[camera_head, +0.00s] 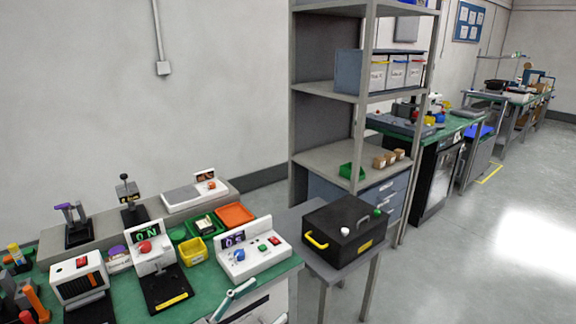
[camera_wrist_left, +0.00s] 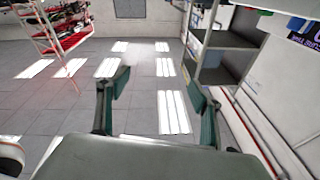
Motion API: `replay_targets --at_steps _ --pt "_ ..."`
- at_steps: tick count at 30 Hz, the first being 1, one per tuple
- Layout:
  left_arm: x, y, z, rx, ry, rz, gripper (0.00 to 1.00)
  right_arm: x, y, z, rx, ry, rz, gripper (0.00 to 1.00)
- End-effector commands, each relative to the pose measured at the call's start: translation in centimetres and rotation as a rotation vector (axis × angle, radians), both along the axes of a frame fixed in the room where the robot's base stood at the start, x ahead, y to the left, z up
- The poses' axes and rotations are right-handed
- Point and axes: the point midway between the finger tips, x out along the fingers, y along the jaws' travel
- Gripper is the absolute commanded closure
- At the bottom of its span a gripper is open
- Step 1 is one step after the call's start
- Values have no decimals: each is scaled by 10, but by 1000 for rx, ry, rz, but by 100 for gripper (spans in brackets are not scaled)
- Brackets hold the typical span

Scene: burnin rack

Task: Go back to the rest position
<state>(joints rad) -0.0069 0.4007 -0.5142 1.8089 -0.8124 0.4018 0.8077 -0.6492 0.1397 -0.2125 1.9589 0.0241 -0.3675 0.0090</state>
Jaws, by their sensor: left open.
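My left gripper (camera_wrist_left: 157,88) is open in the left wrist view. Its two dark teal fingers stand wide apart, with nothing between them and only floor behind. In the head view, part of it appears to show as a teal and grey piece (camera_head: 236,297) at the front edge of the green bench (camera_head: 205,285), though little of it can be made out. My right gripper is in neither view.
The bench holds switch boxes, a yellow bin (camera_head: 193,252) and an orange tray (camera_head: 235,215). A black case (camera_head: 345,232) with a yellow handle stands on a small table beside it. A grey shelf rack (camera_head: 330,158) rises behind. Open floor (camera_head: 490,240) lies to the right.

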Motion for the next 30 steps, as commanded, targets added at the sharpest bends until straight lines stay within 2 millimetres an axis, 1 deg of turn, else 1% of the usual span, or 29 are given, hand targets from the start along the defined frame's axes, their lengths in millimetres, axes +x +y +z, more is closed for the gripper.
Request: replay_targets --at_steps 1,2,5,6,8,9,11,12,15,18,21,30 --pt "-4 13 -18 -11 46 95 35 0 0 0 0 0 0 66" --pt "-4 23 -29 -5 70 153 35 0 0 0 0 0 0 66" --pt "-16 56 -74 39 178 327 35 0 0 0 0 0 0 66" --pt "-25 69 -95 67 231 387 35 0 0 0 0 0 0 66" --pt "-42 88 -128 118 316 467 35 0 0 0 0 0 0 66" --pt "-56 99 -148 155 372 506 35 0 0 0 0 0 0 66" --pt "-78 113 -176 208 452 549 35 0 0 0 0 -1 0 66" --pt "-92 121 -192 242 499 571 35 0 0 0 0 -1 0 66" --pt "-125 134 -222 311 598 596 35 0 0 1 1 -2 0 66" --pt "-148 141 -241 358 660 603 35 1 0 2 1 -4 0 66" --pt "-160 143 -249 380 691 603 35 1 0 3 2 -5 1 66" --pt "-161 144 -250 383 694 603 35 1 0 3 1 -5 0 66"
